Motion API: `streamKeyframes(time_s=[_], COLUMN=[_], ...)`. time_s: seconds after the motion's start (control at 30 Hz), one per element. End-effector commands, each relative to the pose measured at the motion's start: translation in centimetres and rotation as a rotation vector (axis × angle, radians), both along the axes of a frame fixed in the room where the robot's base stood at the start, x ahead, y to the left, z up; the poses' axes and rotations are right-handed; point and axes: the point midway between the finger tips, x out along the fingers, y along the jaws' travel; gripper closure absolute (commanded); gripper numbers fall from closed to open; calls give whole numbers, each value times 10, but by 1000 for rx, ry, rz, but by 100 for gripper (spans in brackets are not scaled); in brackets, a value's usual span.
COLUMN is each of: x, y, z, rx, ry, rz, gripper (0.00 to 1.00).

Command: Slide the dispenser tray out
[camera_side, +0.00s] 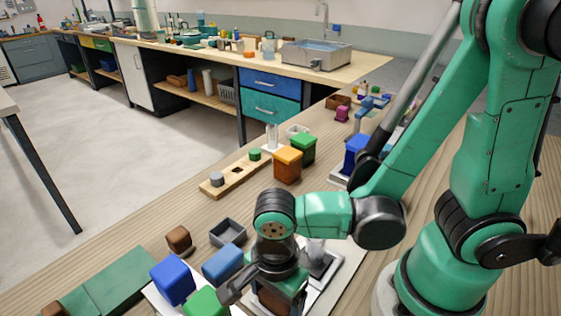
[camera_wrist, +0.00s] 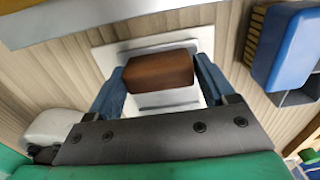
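My gripper (camera_wrist: 157,82) points down over a brown block (camera_wrist: 158,70) that sits on a white base (camera_wrist: 205,45) in the wrist view. Its two blue fingers stand on either side of the block, very close to its sides; I cannot tell whether they press on it. In the side view my gripper (camera_side: 262,290) hangs low over the white base (camera_side: 345,268), and its wrist hides most of what is under it. I cannot tell for certain which part is the dispenser tray.
A blue box (camera_side: 222,262) and a grey open tray (camera_side: 228,232) stand close by. A blue block (camera_side: 172,281), a green block (camera_side: 206,302) and a small brown block (camera_side: 178,238) are near the front. Orange (camera_side: 288,165) and green (camera_side: 302,147) blocks stand behind.

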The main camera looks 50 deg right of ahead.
Motion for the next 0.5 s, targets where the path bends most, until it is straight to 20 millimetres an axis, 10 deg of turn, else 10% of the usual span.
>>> streamKeyframes(time_s=[0.5], x=[0], y=[0], z=[8], rx=[-1], ry=[3], rz=[0], gripper=[0])
